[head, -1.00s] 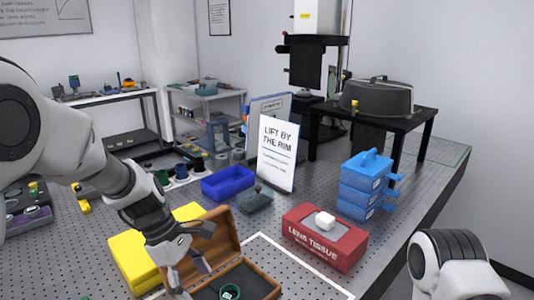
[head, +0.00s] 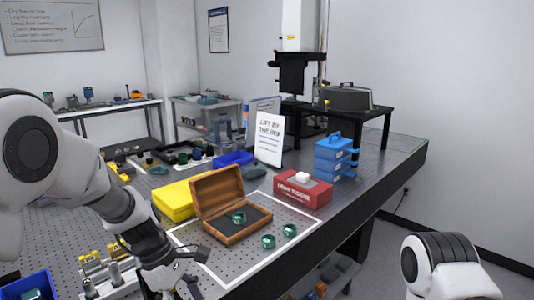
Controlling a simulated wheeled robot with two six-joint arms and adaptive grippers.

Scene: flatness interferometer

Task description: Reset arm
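My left arm comes in from the left, and its gripper (head: 197,271) is low in the head view, near the front of the perforated bench. Its dark fingers look spread, with nothing seen between them. It is left of and nearer than the open wooden case (head: 217,198). A green ring (head: 238,217) lies in the case.
A yellow box (head: 173,199) is behind the case. A red lens tissue box (head: 303,189), blue stacked cases (head: 329,157) and a sign (head: 269,139) stand farther back. A blue bin (head: 28,286) and a white rack (head: 108,278) are at the lower left.

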